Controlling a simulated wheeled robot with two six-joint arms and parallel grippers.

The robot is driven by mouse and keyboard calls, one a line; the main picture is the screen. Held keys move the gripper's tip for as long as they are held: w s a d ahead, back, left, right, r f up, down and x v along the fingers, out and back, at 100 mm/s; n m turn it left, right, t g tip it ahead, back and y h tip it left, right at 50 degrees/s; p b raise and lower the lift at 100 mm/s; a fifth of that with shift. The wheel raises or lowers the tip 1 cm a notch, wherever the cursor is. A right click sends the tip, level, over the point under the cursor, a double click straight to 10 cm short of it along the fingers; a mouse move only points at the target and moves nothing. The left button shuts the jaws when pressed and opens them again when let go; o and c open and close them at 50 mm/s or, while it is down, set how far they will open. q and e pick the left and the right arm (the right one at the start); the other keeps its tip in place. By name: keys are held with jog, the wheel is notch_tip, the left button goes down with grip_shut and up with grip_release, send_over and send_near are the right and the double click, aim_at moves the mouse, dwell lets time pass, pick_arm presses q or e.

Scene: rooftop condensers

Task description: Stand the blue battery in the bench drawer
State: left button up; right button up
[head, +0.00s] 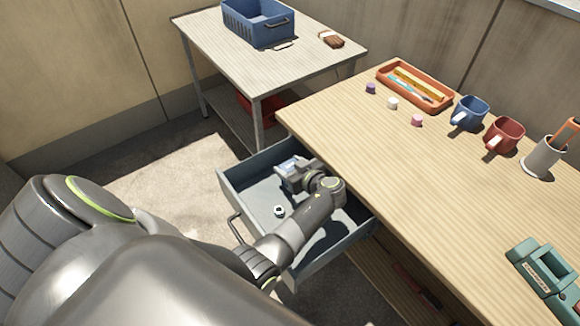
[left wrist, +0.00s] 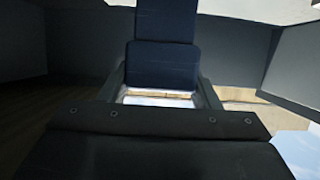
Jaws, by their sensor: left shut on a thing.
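The bench drawer (head: 232,183) is pulled out from the workbench, grey-blue inside, with a bar handle on its front. My left arm reaches into it, and my left gripper (head: 292,173) is low inside the drawer near its back left part. In the left wrist view the blue battery (left wrist: 165,65) is a dark blue block between the fingers of my left gripper (left wrist: 163,90), which is shut on it. The battery's lower end is hidden, so I cannot tell whether it touches the drawer floor. My right gripper is not in view.
A small round white-and-dark item (head: 279,211) lies in the drawer. The workbench (head: 400,170) holds an orange tray (head: 447,105), small caps, a blue mug (head: 468,112), a red mug (head: 504,136), a pen cup (head: 544,157) and a green device (head: 545,268). A side table (head: 240,60) carries a blue crate (head: 262,30).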

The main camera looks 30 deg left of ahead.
pick_arm(q)
jog(key=shift+f, duration=0.25)
jog(key=o, duration=1.1)
jog(key=shift+o, duration=0.2)
jog(key=shift+r, duration=0.1)
